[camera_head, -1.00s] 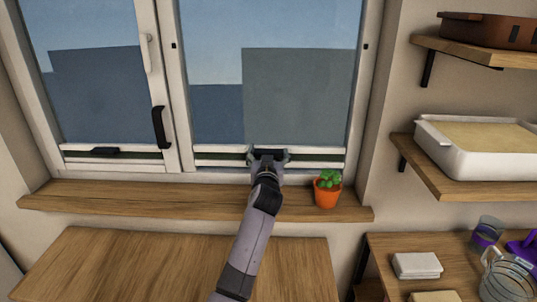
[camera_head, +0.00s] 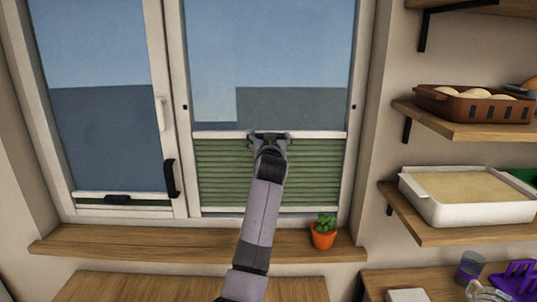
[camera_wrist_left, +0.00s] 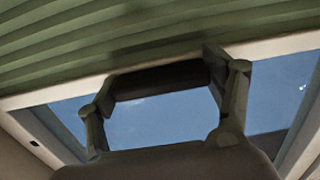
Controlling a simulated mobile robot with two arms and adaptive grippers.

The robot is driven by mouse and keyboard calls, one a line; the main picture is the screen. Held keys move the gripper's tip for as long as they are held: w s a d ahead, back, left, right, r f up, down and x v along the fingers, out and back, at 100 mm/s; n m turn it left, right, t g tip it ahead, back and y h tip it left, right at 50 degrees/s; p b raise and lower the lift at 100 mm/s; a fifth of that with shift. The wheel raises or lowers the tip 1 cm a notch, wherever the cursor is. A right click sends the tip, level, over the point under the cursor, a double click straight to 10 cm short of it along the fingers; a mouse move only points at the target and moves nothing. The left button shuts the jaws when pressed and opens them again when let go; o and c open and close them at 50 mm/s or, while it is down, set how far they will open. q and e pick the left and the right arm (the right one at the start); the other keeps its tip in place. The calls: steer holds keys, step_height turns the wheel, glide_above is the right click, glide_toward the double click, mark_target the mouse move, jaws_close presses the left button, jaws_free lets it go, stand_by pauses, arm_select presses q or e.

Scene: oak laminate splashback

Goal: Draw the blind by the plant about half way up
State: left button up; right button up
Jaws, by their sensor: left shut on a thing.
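The green pleated blind (camera_head: 318,172) by the plant spans the lower part of the right window pane, between its white upper rail (camera_head: 218,134) and the white bottom rail (camera_head: 225,209). The pane above it is clear. My left gripper (camera_head: 269,138) is at the middle of the upper rail. In the left wrist view its fingers are shut on the dark rail handle (camera_wrist_left: 158,80), with green pleats (camera_wrist_left: 90,45) beyond. The potted plant (camera_head: 323,233), in an orange pot, stands on the sill right of my arm. My right gripper is out of view.
The left pane has a second blind (camera_head: 90,195), folded at the bottom, with a dark handle (camera_head: 117,199). A black window handle (camera_head: 171,178) is on the middle frame. Wall shelves at the right hold a white tray (camera_head: 410,188) and a brown basket (camera_head: 440,104).

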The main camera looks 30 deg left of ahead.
arm_select(q)
step_height(320, 180, up, 8)
steer(key=p, duration=0.3)
steer(key=shift+r, duration=0.6)
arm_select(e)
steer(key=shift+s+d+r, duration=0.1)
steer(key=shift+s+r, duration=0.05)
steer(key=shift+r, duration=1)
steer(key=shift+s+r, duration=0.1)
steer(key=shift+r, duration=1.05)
arm_select(q)
steer(key=o, duration=1.7)
steer(key=shift+f, duration=0.15)
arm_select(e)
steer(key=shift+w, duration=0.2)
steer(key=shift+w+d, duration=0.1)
arm_select(q)
steer(key=v, duration=1.2)
steer(key=shift+f, duration=0.1)
